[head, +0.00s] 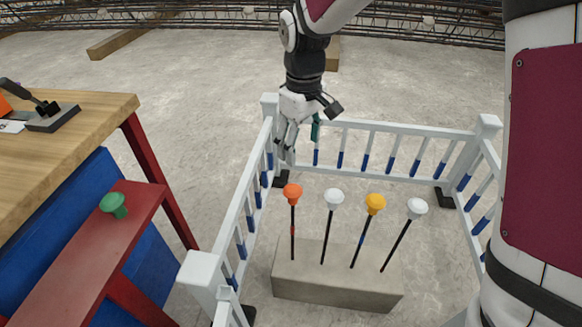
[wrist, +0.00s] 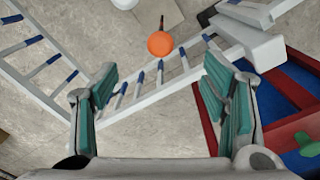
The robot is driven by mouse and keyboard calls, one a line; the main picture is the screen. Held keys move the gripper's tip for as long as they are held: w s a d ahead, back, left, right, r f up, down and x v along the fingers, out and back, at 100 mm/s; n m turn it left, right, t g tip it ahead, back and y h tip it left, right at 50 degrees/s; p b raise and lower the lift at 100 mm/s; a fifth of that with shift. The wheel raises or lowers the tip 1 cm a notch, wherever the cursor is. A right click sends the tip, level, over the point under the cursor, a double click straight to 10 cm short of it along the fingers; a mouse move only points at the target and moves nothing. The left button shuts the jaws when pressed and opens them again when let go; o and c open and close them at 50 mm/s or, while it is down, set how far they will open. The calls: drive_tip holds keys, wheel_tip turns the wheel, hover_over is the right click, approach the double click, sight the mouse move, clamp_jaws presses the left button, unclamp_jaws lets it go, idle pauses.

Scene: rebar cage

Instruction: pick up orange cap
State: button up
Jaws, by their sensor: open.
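The orange cap (head: 293,191) sits on top of an upright black rod at the left end of a row on a concrete block (head: 333,284). It also shows in the wrist view (wrist: 160,43), at the top middle. My gripper (head: 300,142) is open and empty, behind the cap in the head view, near the far left corner of the white fence. In the wrist view its teal-padded fingers (wrist: 160,76) stand wide apart, with the cap beyond them, between their lines. Nothing touches the cap.
Beside it, more rods carry a white cap (head: 334,196), a yellow-orange cap (head: 375,203) and another white cap (head: 417,208). A white fence (head: 240,217) surrounds the block. A red shelf (head: 82,245) with a green cap (head: 113,205) and a wooden table (head: 75,130) stand left.

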drive_tip(key=b, duration=0.1)
hover_over(292, 187)
wheel_tip(292, 187, down, 6)
drive_tip(key=r, duration=0.1)
drive_tip(key=shift+n, duration=0.4)
drive_tip(key=f+b, duration=0.1)
drive_tip(key=f, duration=0.1)
drive_tip(key=f+b, duration=0.1)
drive_tip(key=f, duration=0.2)
drive_tip(key=f+b, duration=0.1)
drive_tip(key=f, duration=0.2)
drive_tip(key=shift+s+a+f, duration=0.15)
drive_tip(key=shift+s+f, duration=0.05)
drive_tip(key=shift+s, duration=0.2)
drive_tip(key=shift+w+d+f+b, duration=0.15)
drive_tip(key=shift+f+b, duration=0.6)
drive_tip(key=shift+f, duration=0.75)
drive_tip(key=shift+w+d+f+b, duration=0.15)
drive_tip(key=shift+f+b, duration=0.55)
drive_tip(key=shift+f, duration=0.75)
drive_tip(key=shift+a, duration=0.1)
drive_tip(key=c, duration=1)
